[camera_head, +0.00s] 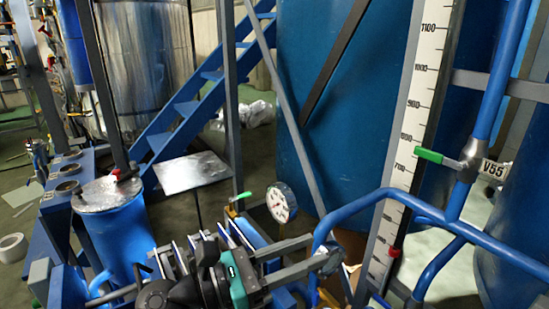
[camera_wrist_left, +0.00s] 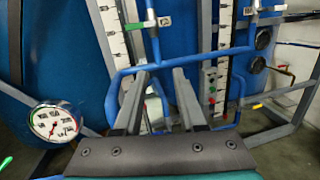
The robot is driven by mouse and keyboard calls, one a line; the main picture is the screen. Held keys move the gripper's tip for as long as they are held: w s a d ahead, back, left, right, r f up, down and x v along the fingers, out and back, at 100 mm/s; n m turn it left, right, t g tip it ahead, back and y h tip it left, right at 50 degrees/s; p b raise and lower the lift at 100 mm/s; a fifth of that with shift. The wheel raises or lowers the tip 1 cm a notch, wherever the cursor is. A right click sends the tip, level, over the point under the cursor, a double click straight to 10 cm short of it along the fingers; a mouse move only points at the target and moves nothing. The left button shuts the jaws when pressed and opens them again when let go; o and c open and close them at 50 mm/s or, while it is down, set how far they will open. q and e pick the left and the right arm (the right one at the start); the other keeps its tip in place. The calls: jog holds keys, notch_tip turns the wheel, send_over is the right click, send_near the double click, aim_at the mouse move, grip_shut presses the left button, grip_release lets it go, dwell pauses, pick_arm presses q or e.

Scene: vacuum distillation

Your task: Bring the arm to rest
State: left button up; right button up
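My left gripper (camera_head: 319,252) is at the bottom centre of the head view, pointing right towards the blue pipe frame (camera_head: 365,204). Its two grey fingers are spread, with a clear gap and nothing held between them. The same fingers show in the left wrist view (camera_wrist_left: 160,75), apart, with the blue pipe frame beyond their tips. I cannot tell from these views whether a fingertip touches the pipe. My right gripper is in neither view.
A green-handled valve (camera_head: 430,156) sits on the pipe by a V55 tag (camera_head: 494,169). A round gauge (camera_head: 281,203) stands just behind my left gripper. A white measuring scale (camera_head: 405,140), a blue tank (camera_head: 330,100), blue stairs (camera_head: 185,105) and a blue cylinder (camera_head: 120,235) surround it.

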pick_arm(q)
jog(key=w+a+r+n+t+y, duration=0.15)
jog(key=a+n+t+y, duration=0.35)
jog(key=n, duration=0.6)
jog(key=w+a+r+n+t+y, duration=0.1)
jog(key=w+a+n+t+y, duration=0.3)
jog(key=n+t, duration=0.5)
jog(key=s+a+f+n+g+y, duration=0.4)
jog(key=a+f+n+g+y, duration=0.5)
jog(key=n, duration=0.9)
jog(key=s+a+f+n+g, duration=0.3)
jog(key=s+f+n+g, duration=0.6)
jog(key=s+f, duration=0.85)
jog(key=s+f+n, duration=0.1)
jog(key=s+f, duration=0.1)
jog(key=f, duration=0.8)
jog(key=s+f, duration=0.2)
jog(key=f, duration=0.9)
jog(key=s+a+f+g, duration=0.2)
jog(key=s+f, duration=1.2)
jog(key=s, duration=0.1)
jog(key=shift+s, duration=0.25)
